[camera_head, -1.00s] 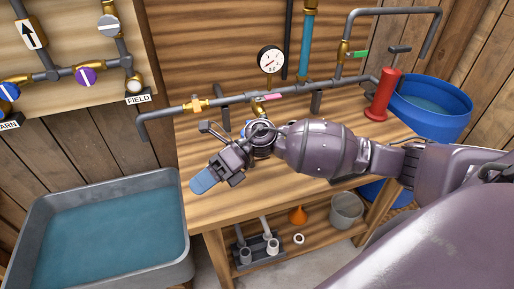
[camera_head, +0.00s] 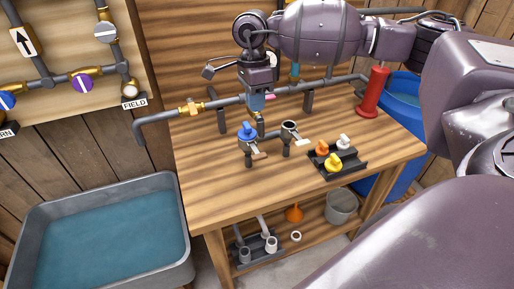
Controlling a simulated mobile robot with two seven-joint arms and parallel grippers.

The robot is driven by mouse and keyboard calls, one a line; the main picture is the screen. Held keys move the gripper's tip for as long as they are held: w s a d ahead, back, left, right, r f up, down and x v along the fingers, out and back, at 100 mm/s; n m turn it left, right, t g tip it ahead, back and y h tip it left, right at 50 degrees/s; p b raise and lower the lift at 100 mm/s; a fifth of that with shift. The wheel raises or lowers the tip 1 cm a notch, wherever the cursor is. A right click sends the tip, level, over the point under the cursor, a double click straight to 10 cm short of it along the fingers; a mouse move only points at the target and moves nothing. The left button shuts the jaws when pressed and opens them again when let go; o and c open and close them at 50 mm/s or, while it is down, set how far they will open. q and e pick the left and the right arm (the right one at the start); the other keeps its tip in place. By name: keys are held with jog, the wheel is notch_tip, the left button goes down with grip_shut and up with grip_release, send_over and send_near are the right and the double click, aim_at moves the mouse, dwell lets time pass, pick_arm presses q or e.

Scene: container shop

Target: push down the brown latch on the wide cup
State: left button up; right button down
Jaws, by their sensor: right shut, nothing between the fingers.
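Two upright grey cups stand on pipes at the middle of the workbench. The left cup (camera_head: 246,146) has a blue plug (camera_head: 247,131) in its top and a brown latch (camera_head: 260,155) sticking out at its lower right. The right cup (camera_head: 289,129) has an open top and a pale latch (camera_head: 302,142) out to its right. It is hard to tell which cup is wider. My left gripper is out of view.
A dark tray (camera_head: 346,169) with orange, yellow and white plugs lies right of the cups. A red cylinder (camera_head: 374,92) stands by the blue barrel (camera_head: 404,88). The long pipe (camera_head: 224,102) crosses behind the cups. The bench's front left is clear. A water tub (camera_head: 100,189) stands left.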

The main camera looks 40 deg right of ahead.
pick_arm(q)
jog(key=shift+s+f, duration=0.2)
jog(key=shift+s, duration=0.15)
pick_arm(e)
send_near(259, 156)
jog(key=f, duration=0.7)
jog(key=shift+s+a+f+p, duration=0.1)
jog(key=shift+s+f+p, duration=0.15)
jog(key=shift+s+p, duration=0.1)
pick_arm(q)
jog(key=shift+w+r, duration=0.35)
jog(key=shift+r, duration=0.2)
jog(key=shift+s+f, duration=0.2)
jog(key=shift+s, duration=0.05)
